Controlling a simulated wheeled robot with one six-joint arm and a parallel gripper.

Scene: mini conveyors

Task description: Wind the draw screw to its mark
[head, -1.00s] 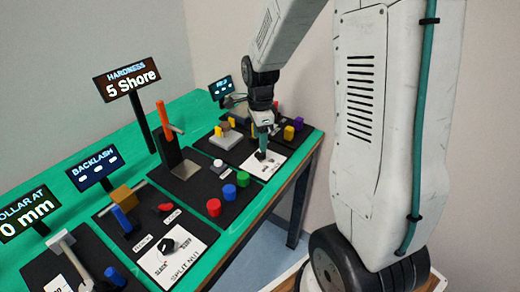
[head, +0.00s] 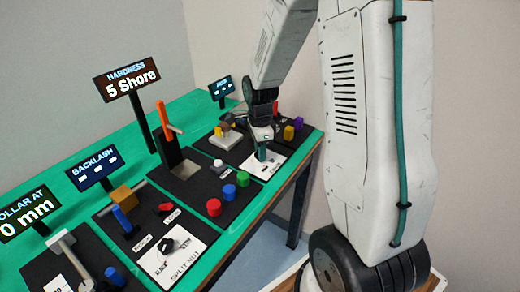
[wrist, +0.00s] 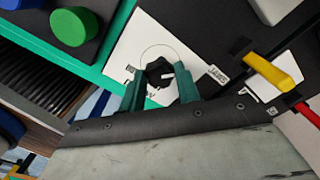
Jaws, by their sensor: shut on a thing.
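My gripper (head: 262,156) is low over a white plate (head: 284,157) at the far right end of the bench. In the wrist view its two teal fingers (wrist: 160,86) stand on either side of a black knob (wrist: 158,72) and are shut on it. The knob has a light pointer line, and a thin arc is drawn on the white plate (wrist: 128,48) around it. A label beside it reads "JAWS". No label naming the draw screw is legible, and I cannot tell which mark belongs to it. In the head view the gripper hides the knob.
Red (head: 214,207), blue (head: 229,192) and green (head: 243,179) round buttons stand left of the plate. A yellow handle (wrist: 272,70) and a red one (wrist: 306,112) lie right of it in the wrist view. An orange lever (head: 166,118) rises behind. A sign (head: 131,82) reads "5 Shore".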

